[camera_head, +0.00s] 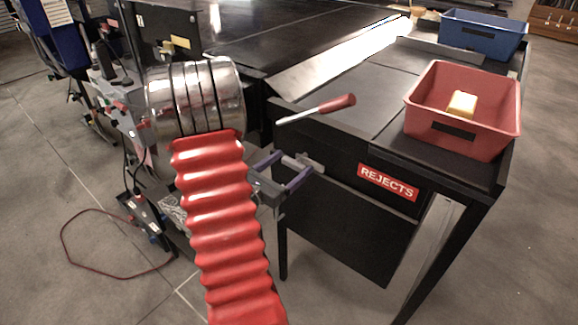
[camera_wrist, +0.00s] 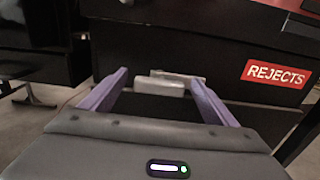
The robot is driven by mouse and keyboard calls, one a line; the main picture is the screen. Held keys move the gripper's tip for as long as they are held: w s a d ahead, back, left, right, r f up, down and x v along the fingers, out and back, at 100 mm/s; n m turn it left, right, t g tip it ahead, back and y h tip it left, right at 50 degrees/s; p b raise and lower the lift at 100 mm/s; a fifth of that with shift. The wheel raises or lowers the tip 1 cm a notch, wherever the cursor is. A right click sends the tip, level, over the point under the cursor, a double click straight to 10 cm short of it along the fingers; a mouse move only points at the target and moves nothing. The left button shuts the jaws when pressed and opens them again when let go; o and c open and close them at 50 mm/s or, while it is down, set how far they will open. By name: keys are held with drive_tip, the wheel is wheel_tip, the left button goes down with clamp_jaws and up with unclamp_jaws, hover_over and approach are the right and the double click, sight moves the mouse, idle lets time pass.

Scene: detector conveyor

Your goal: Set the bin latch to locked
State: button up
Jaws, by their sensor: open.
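A small silver metal piece, which looks like the latch (camera_wrist: 160,87), sits on the black front panel of the rejects bin (camera_head: 345,220). In the head view, the latch (camera_head: 312,162) is just beyond my fingertips. My gripper (camera_head: 299,168) is open, with its purple fingers pointing at the panel. In the wrist view, the latch appears between the fingers of my gripper (camera_wrist: 160,77), nearer the right one. I cannot tell whether the fingers touch it or how it is set. Nothing is held.
A red REJECTS label (camera_head: 388,182) is on the panel to the right. A red tray (camera_head: 465,135) with a yellowish block (camera_head: 462,104) and a blue tray (camera_head: 484,38) stand on the table.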

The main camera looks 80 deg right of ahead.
drive_tip(key=shift+c, duration=0.4)
drive_tip(key=c, duration=1.4)
drive_tip(key=shift+w, duration=0.1)
drive_tip(key=shift+c, duration=0.2)
